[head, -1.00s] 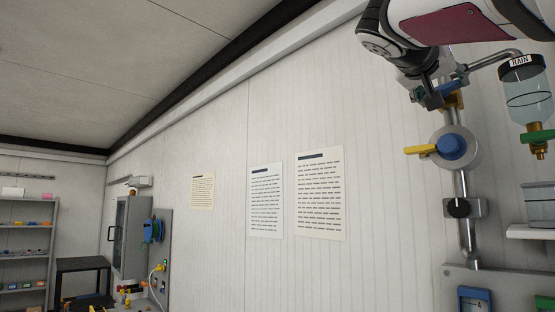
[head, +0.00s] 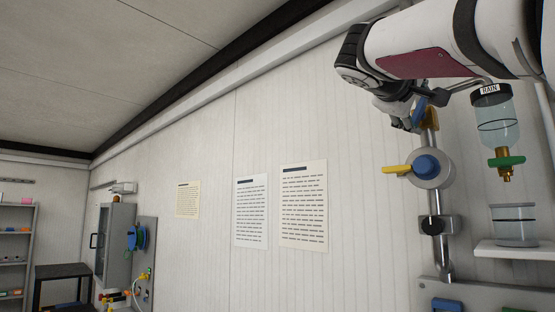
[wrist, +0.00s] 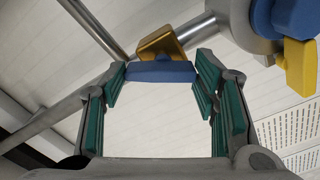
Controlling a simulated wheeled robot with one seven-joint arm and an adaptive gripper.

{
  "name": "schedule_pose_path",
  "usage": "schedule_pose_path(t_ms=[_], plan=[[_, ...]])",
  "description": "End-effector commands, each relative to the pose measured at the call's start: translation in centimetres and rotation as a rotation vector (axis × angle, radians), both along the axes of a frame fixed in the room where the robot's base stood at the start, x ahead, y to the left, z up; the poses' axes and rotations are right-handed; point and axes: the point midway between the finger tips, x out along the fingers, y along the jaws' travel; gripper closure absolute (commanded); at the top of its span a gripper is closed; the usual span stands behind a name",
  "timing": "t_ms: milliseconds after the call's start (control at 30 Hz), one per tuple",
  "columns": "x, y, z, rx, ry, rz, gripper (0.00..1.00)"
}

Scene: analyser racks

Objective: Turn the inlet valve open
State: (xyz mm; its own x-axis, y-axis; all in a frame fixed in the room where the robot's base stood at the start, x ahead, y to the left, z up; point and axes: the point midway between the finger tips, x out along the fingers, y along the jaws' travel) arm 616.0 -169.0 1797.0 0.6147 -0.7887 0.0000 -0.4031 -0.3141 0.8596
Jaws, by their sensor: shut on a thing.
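A blue lever handle (head: 420,108) sits on a brass valve body (head: 431,119) at the top of a grey wall pipe. In the wrist view the blue handle (wrist: 160,73) lies crosswise between my green-padded fingertips, with the brass body (wrist: 160,45) just beyond it. My gripper (wrist: 163,76) is shut on the handle's two ends. In the head view my gripper (head: 410,118) is partly hidden behind my arm and the handle stands steep. Below it, a round grey fitting (head: 441,182) has a blue hub (head: 426,165) and a yellow lever (head: 397,169) pointing left.
Right of the pipe hangs a bottle labelled RAIN (head: 497,120) with a green-handled tap (head: 507,162). A clear jar (head: 514,228) stands on a white shelf (head: 515,250) below. Posters (head: 303,205) hang on the clear wall left.

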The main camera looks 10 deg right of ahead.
Motion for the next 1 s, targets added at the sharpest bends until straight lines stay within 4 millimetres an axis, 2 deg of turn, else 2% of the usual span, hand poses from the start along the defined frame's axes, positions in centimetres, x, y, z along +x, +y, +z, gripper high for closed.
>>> schedule_pose_path(t_ms=[500,1000], plan=[[0.01,0.14,0.15,-0.256,0.328,0.002,0.73],[0.17,0.16,0.04,-0.339,0.435,0.002,0.73]])
